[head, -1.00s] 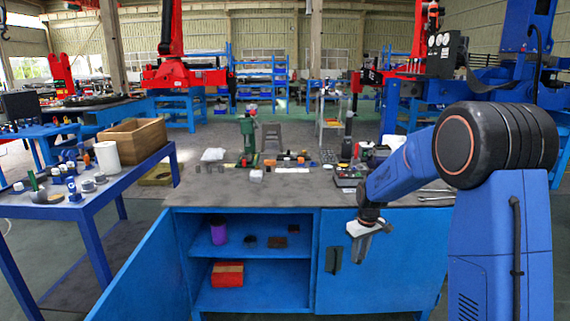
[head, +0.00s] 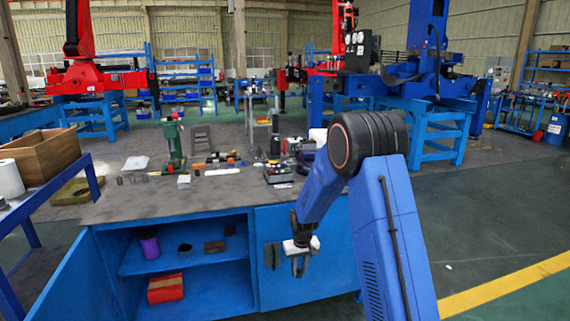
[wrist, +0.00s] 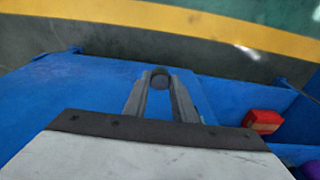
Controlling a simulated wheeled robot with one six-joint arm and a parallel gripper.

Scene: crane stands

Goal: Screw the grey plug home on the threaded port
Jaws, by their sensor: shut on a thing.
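My gripper (head: 300,266) hangs in front of the blue workbench's closed right door in the head view. In the wrist view my gripper (wrist: 161,78) has its two fingers close together around a small dark grey round piece (wrist: 160,82) at their tips. This looks like the grey plug, though little of it shows between the fingers. In the head view the plug is too small to make out. I cannot pick out the threaded port in either view.
The blue workbench (head: 110,213) has an open left cupboard holding a purple cup (head: 149,245) and a red box (head: 165,288). A green press (head: 174,145) and small parts stand on top. A wooden crate (head: 42,160) is at left.

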